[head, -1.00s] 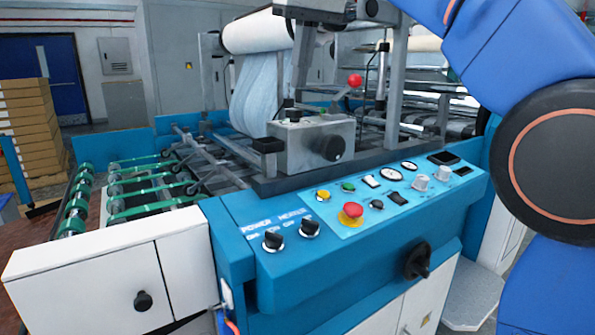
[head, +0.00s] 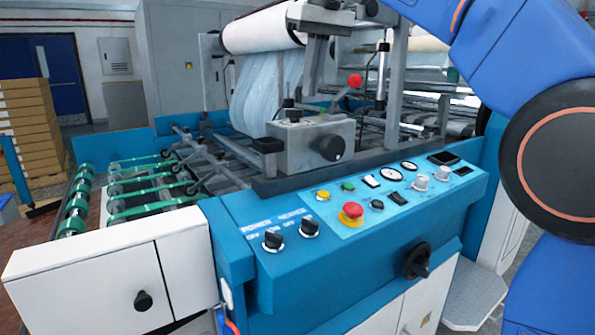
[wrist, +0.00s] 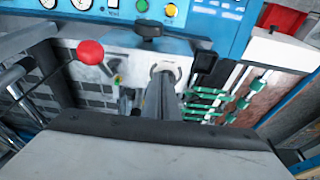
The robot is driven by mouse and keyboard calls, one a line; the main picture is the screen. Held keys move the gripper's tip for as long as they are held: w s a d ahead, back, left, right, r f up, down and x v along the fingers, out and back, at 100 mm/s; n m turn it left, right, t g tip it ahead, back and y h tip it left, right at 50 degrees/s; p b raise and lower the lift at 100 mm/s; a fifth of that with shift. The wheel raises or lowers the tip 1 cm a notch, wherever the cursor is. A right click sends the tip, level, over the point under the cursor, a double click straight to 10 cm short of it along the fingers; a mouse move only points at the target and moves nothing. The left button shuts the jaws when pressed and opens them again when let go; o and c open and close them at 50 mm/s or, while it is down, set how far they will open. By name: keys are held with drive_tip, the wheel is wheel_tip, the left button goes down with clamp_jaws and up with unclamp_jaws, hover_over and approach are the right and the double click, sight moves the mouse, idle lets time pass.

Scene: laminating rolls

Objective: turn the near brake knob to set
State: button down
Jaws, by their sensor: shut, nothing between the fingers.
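No readable label marks a brake knob. A black round knob (head: 332,147) sits on the front of the grey box above the blue panel, and a dark knob also shows at the top of the wrist view (wrist: 150,30). A small black knob (head: 371,8) shows on the upper frame near the white roll. I cannot tell which one is the near brake knob. My gripper (wrist: 164,77) is shut and empty in the wrist view, its fingers over the grey box area.
The blue control panel (head: 265,262) carries black switches, gauges and a red emergency button (head: 351,212). A black handle (head: 416,261) juts from its front. A red ball lever (head: 355,80) stands by the grey box. The white roll (head: 262,30) hangs behind.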

drive_tip(key=shift+f, duration=1.95)
drive_tip(key=shift+s+a, duration=0.55)
drive_tip(key=shift+a, duration=0.1)
drive_tip(key=shift+s+a, duration=0.2)
drive_tip(key=shift+a, duration=0.4)
drive_tip(key=shift+s, duration=0.15)
drive_tip(key=shift+s, duration=0.2)
wheel_tip(320, 180, up, 6)
idle(0.6)
drive_tip(key=shift+d, duration=0.1)
